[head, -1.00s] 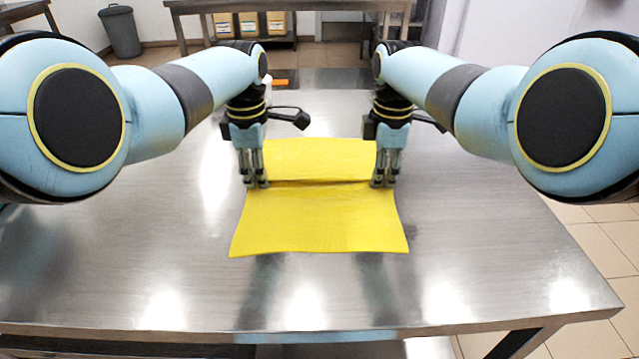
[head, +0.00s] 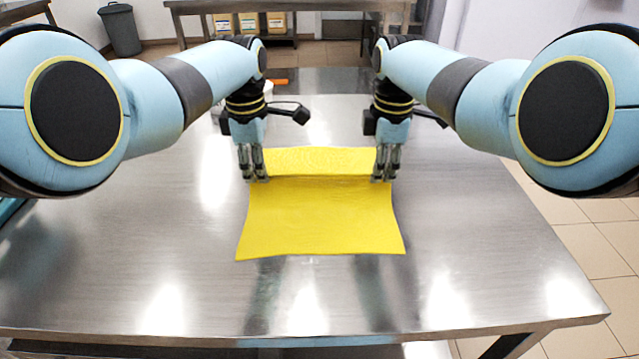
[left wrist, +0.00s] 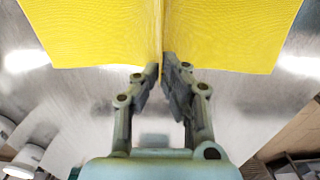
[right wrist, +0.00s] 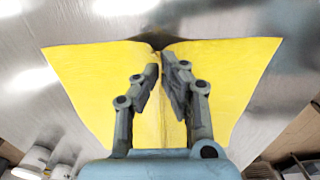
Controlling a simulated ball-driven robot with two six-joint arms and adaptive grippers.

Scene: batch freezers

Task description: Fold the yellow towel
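The yellow towel (head: 320,220) lies on the steel table (head: 130,250) with a raised crosswise ridge between my grippers. Its near part spreads toward the front edge; its shorter far part lies behind the ridge. My left gripper (head: 255,179) pinches the left end of the ridge, and my right gripper (head: 381,179) pinches the right end. In the left wrist view the fingertips (left wrist: 162,68) close on the towel's crease (left wrist: 158,30). In the right wrist view the fingertips (right wrist: 160,66) also close on the crease. The pinched cloth is partly hidden by the fingers.
A white container partly hidden behind my left arm stands at the back; an orange item (head: 280,82) lies near it. The table is clear left, right and in front of the towel. Its front edge (head: 300,333) is near.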

